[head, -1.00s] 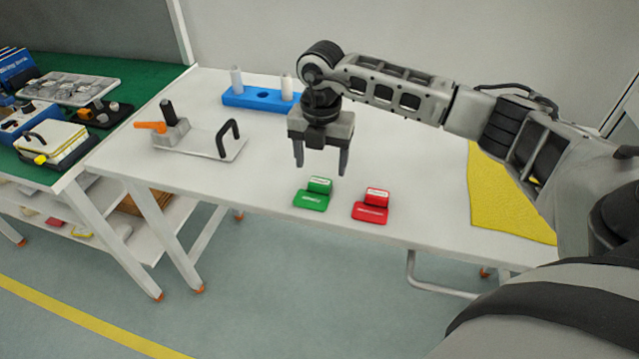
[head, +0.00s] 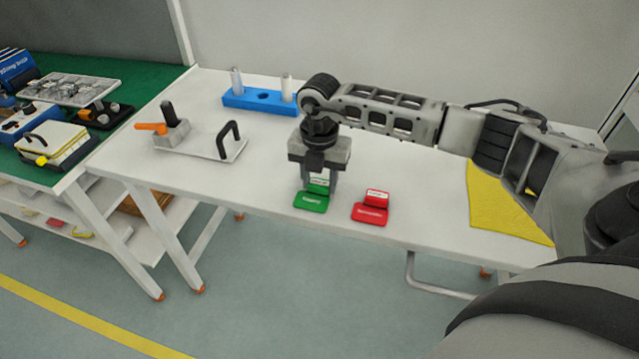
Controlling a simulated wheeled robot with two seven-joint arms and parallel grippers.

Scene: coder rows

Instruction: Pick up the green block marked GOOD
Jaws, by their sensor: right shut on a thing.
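The green block (head: 318,188) with a white label on top stands on a green base plate (head: 310,203) near the front edge of the white table. The label's text is too small to read. My right gripper (head: 319,185) points straight down, with its fingers shut on the green block, one on each side. The block is still at its base plate; I cannot tell whether it is lifted at all. A red block (head: 376,196) with a white label stands on a red base plate (head: 370,213) just to the right. My left gripper is not in view.
A blue holder (head: 262,100) with two white pegs stands at the back. A plate with a black handle (head: 229,141) and an orange-levered clamp (head: 163,127) lies at left. A yellow mat (head: 500,205) is at right. The table's middle is clear.

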